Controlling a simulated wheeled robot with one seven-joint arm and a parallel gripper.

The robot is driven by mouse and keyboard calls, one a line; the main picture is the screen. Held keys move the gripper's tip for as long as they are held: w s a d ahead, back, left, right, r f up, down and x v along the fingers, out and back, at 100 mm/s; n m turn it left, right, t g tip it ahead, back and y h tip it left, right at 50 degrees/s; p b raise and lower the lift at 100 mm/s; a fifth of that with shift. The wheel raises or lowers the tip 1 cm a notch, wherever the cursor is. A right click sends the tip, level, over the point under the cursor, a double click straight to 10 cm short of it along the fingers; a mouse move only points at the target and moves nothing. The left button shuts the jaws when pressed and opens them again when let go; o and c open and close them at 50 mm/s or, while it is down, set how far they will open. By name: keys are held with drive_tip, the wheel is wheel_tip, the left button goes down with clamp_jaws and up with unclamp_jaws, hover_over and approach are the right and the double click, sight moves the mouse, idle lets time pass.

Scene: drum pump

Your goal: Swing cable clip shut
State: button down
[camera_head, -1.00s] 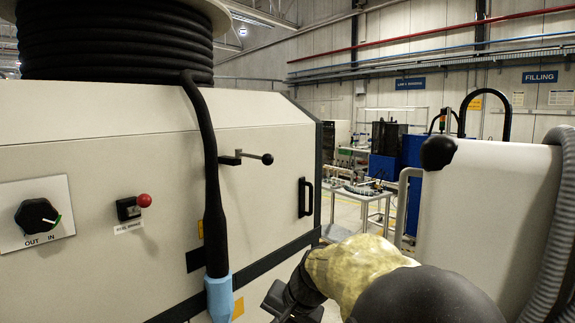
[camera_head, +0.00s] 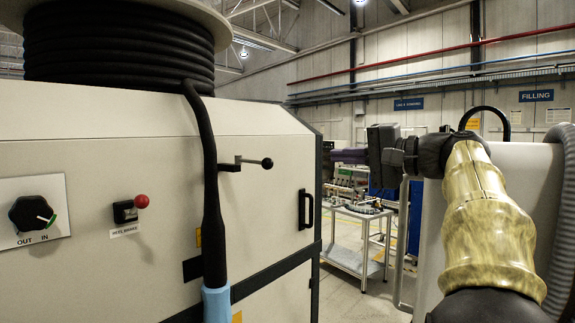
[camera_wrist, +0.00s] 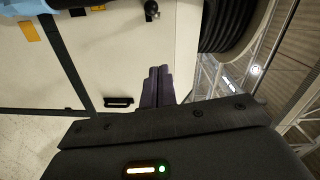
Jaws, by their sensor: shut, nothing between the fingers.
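The cable clip (camera_head: 240,161) is a small dark block on the cabinet's front panel, with a short rod sticking out to the right and ending in a black ball knob (camera_head: 267,163). The black cable (camera_head: 208,180) hangs just left of it, down to a light blue end sleeve (camera_head: 216,303). My gripper (camera_head: 335,156) is shut and empty, with its purple fingers pointing left. In the picture it is right of the knob and apart from it. In the wrist view the closed fingers (camera_wrist: 158,72) point up, and the knob (camera_wrist: 152,9) shows at the top edge.
The pale cabinet (camera_head: 100,170) carries a cable reel (camera_head: 120,45) on top, a rotary switch (camera_head: 32,215), a red-knobbed reel brake (camera_head: 130,208) and a black handle (camera_head: 306,209). A metal trolley (camera_head: 350,255) stands behind. Open space lies between the knob and my fingers.

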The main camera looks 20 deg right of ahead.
drive_tip(key=shift+w, duration=0.1)
drive_tip(key=p, duration=0.5)
approach(255, 162)
drive_tip(key=w, duration=0.4)
drive_tip(key=shift+d+f, duration=0.1)
drive_tip(key=shift+d, duration=0.1)
drive_tip(key=shift+b, duration=0.35)
